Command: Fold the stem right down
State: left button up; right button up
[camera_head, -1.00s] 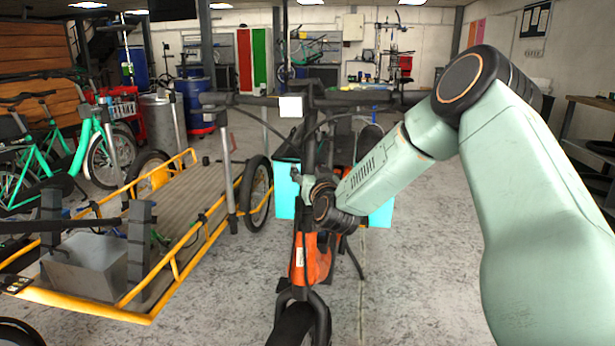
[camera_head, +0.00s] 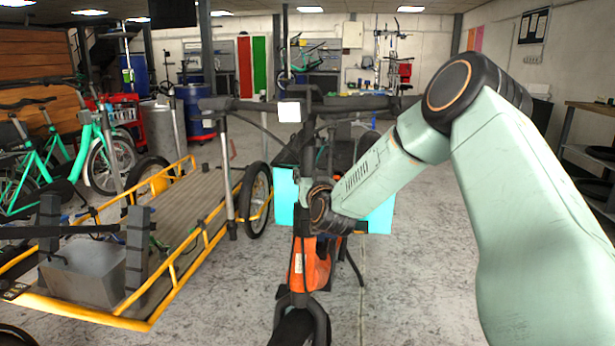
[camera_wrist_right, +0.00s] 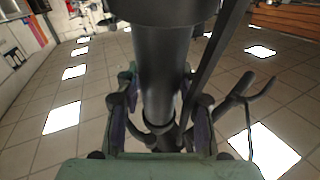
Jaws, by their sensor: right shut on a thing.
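The dark stem (camera_head: 308,142) of the cargo bike stands upright in the middle of the head view, with the handlebar (camera_head: 350,104) across its top. An orange part (camera_head: 312,262) of the bike is below it. My right gripper (camera_wrist_right: 160,112) is shut around the stem, which shows as a thick dark tube (camera_wrist_right: 158,70) between its fingers in the right wrist view. In the head view my right wrist comes in from the right and hides the stem's lower part and most of the gripper. My left gripper is not in view.
A yellow-framed trailer (camera_head: 190,243) with a flat bed and a grey box (camera_head: 82,265) stands close on the left. Green bikes (camera_head: 100,150) are behind it. Workbenches (camera_head: 590,115) line the right side. The floor (camera_head: 405,260) right of the bike is clear.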

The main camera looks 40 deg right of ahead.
grip_shut()
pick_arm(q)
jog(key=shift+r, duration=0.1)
